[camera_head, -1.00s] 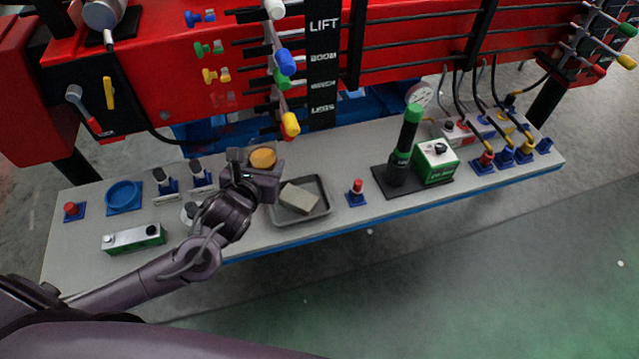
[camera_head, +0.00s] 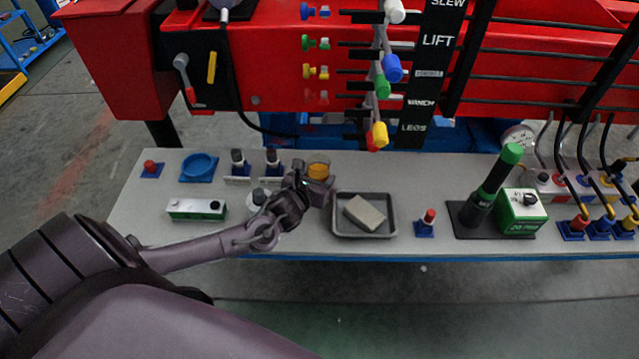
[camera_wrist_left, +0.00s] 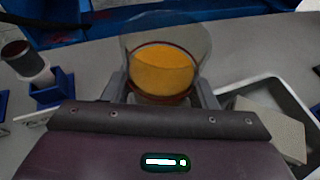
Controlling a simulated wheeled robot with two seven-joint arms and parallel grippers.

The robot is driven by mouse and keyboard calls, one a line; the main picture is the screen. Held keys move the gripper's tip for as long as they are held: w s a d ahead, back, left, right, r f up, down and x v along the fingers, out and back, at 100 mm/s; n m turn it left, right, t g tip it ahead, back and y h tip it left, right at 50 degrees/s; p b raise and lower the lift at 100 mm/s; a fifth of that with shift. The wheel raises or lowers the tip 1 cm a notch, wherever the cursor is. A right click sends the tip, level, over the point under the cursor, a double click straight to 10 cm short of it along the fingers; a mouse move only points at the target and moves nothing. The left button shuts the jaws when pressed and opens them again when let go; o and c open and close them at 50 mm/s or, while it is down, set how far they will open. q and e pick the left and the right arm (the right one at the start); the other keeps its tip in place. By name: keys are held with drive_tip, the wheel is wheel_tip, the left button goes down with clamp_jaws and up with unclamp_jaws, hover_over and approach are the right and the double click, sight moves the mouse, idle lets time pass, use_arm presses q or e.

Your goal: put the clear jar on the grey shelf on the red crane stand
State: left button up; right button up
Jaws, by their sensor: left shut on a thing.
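The clear jar (camera_head: 318,168) with orange contents is at my left gripper (camera_head: 316,181), between the bottles and the grey tray. In the left wrist view the jar (camera_wrist_left: 163,68) stands upright between the two fingers of the left gripper (camera_wrist_left: 165,92), which is shut on it. Whether its base touches the shelf is hidden by the gripper. The grey shelf (camera_head: 290,243) runs along the front of the red crane stand (camera_head: 265,75). My right gripper is not in view.
A grey tray (camera_head: 335,229) with a pale block (camera_head: 364,213) lies right of the jar. Left are two dark-capped bottles (camera_head: 272,163), a blue dish (camera_head: 198,166) and a green-and-white device (camera_head: 195,209). A green-topped flashlight (camera_head: 490,185) stands further right. Coloured levers (camera_head: 381,85) hang above the shelf.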

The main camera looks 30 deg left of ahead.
use_arm(q)
drive_tip(key=shift+f, duration=1.35)
drive_tip(key=shift+f, duration=0.2)
drive_tip(key=o, duration=0.8)
drive_tip(key=shift+s+r, duration=0.1)
drive_tip(key=shift+r, duration=0.15)
drive_tip(key=v, duration=1.2)
drive_tip(key=shift+f, duration=0.1)
